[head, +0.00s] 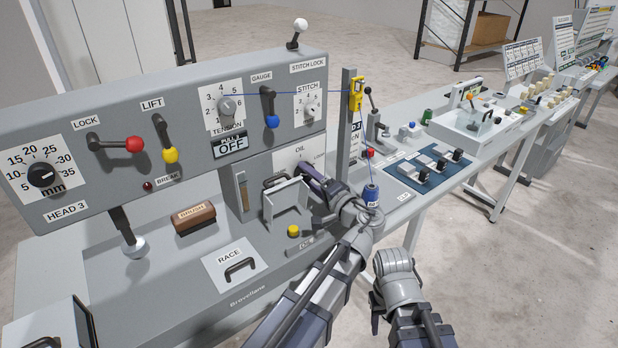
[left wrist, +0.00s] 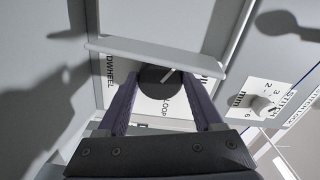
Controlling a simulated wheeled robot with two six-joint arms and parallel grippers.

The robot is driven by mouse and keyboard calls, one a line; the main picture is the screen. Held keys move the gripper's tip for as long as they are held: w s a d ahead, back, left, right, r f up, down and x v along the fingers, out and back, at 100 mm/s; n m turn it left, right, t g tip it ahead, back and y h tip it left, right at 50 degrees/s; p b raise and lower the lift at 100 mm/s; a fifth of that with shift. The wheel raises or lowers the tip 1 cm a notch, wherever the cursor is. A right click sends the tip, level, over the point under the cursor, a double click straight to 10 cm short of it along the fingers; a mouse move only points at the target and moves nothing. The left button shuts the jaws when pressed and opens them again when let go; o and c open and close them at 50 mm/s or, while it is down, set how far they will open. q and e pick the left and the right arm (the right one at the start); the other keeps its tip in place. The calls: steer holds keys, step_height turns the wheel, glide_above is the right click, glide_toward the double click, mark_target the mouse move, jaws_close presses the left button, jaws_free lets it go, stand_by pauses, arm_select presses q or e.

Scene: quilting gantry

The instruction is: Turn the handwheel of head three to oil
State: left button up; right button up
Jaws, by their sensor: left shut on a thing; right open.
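The handwheel is a dark round knob (left wrist: 158,80) with a white pointer line, on a white plate in the left wrist view. The plate reads "HANDWHEEL" and "LOOP"; another label is partly covered. The pointer slants toward the upper right there. My left gripper (left wrist: 163,84) is shut on the handwheel, one purple finger on each side. In the head view my left gripper (head: 310,176) reaches the plate marked "OIL" (head: 298,152), below the "HEAD 3" panel (head: 68,212). The handwheel is hidden there. My right arm shows at the bottom, but its gripper fingers do not.
A grey open frame (head: 287,203) stands just left of my left gripper; a pale bar (left wrist: 150,53) crosses above the handwheel. A grey post (head: 348,115) with a yellow clip and blue thread, and a blue spool (head: 371,196), stand close on the right.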

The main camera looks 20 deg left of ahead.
arm_select(q)
steer(key=m, duration=0.6)
steer(key=shift+m, duration=0.3)
steer(key=m, duration=0.4)
steer(key=shift+r+m, duration=0.1)
steer(key=shift+m, duration=0.6)
steer(key=o, duration=1.1)
steer(key=shift+d, duration=0.1)
